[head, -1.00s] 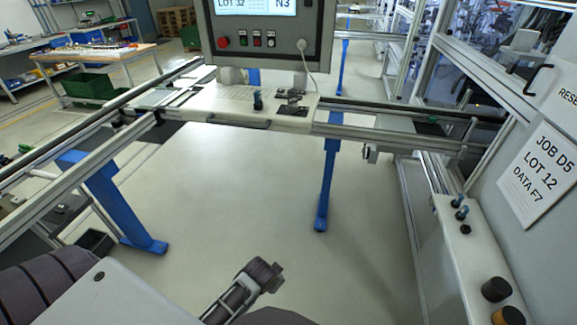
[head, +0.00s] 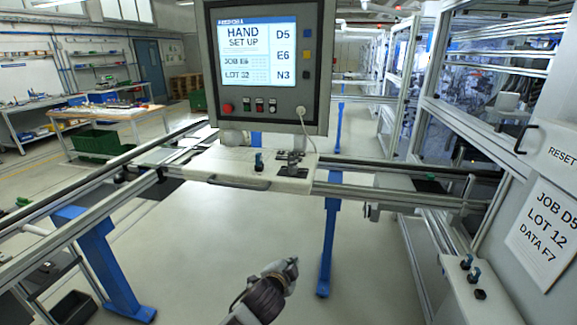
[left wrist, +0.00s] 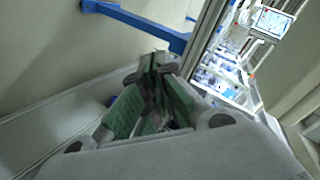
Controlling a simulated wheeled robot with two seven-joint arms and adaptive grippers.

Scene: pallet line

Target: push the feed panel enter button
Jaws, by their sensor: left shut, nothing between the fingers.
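The feed panel (head: 268,62) is a grey box with a lit screen (head: 257,50) reading HAND SET UP, JOB E6, LOT 32. Below the screen are a red knob (head: 227,107) and several small switches (head: 260,104). Small coloured keys (head: 307,52) line its right side, beside the labels D5, E6 and N3. I cannot read which button is enter. My left gripper (head: 291,264) is shut and empty, low over the floor and well below the panel. In the left wrist view its green-padded fingers (left wrist: 158,66) show, with a small lit screen at top right. My right gripper is not in view.
A white shelf with a handle (head: 235,180) and small fixtures (head: 293,165) sits below the panel, between conveyor rails (head: 110,195). A grey cabinet (head: 545,215) marked JOB D5, LOT 12 stands at right. Open floor (head: 220,235) lies between the blue legs.

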